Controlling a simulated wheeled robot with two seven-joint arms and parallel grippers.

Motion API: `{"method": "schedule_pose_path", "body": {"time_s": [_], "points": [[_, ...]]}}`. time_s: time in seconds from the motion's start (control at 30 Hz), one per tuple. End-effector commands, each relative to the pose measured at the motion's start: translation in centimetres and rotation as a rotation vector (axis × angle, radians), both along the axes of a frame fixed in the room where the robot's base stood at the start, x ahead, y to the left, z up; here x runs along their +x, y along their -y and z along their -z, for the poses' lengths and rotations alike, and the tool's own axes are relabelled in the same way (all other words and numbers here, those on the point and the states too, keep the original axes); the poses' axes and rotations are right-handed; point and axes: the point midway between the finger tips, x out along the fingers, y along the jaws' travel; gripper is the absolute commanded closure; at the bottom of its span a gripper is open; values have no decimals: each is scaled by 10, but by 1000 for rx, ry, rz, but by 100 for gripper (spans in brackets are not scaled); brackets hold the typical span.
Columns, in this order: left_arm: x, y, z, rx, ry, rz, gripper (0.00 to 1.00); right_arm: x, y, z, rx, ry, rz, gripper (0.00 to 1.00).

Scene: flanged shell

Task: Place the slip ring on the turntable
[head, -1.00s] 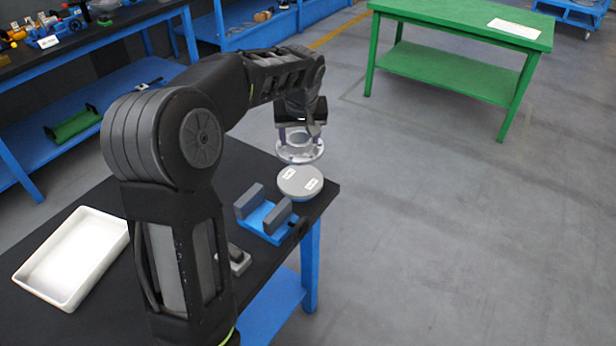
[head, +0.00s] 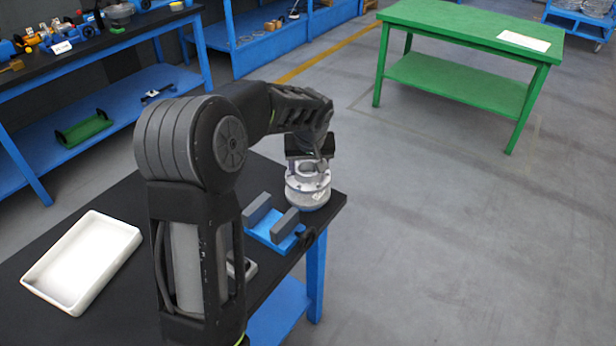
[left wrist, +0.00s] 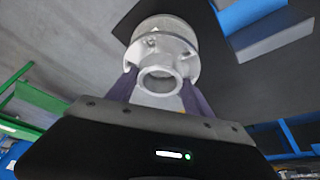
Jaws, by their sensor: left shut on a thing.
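The slip ring (head: 308,180), a pale grey flanged shell with an open collar, is at the right end of the black table. My left gripper (head: 307,165) is shut on it from above. In the left wrist view the ring (left wrist: 160,48) sits between the two dark fingers, its round opening facing the camera. I cannot tell whether ring and disc touch. My right gripper is not in view.
A blue cradle with grey uprights (head: 272,228) stands on the table just left of the turntable. A white tray (head: 130,238) lies at the left. A green table (head: 470,30) stands apart at the back. The table's right edge is close to the turntable.

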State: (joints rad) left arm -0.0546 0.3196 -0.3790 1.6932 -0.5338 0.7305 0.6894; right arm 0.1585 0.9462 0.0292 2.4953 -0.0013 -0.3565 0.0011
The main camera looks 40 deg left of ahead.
Motion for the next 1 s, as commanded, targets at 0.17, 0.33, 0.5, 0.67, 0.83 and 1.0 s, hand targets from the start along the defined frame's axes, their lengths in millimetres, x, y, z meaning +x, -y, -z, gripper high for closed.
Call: {"method": "schedule_pose_path", "body": {"time_s": [0.17,0.33,0.5,0.67,0.83,1.0], "points": [[1,0,12,0,2,-1,100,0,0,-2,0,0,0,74],[1,0,32,1,2,0,100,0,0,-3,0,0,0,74],[1,0,35,1,6,0,100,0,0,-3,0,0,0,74],[1,0,35,1,6,0,100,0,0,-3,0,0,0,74],[0,0,39,0,0,0,37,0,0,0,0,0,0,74],[0,0,40,0,0,0,23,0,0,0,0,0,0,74]]}}
